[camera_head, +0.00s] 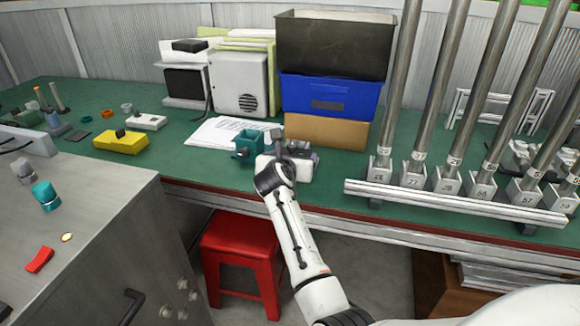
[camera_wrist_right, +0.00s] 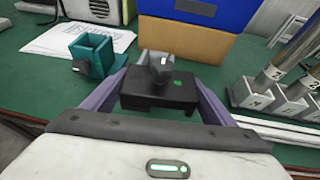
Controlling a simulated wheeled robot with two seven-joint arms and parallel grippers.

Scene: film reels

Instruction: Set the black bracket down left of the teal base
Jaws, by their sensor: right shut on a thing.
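A grey block (camera_wrist_right: 158,55) shows behind the bracket. My left gripper is not in view.
White papers (camera_head: 213,132) lie left of the teal base. A yellow box (camera_head: 121,143) is farther left, with bare bench between. A cardboard box (camera_head: 327,131) under a blue bin (camera_head: 331,94) stands behind. Upright metal tubes in a rack (camera_head: 455,203) stand to the right.

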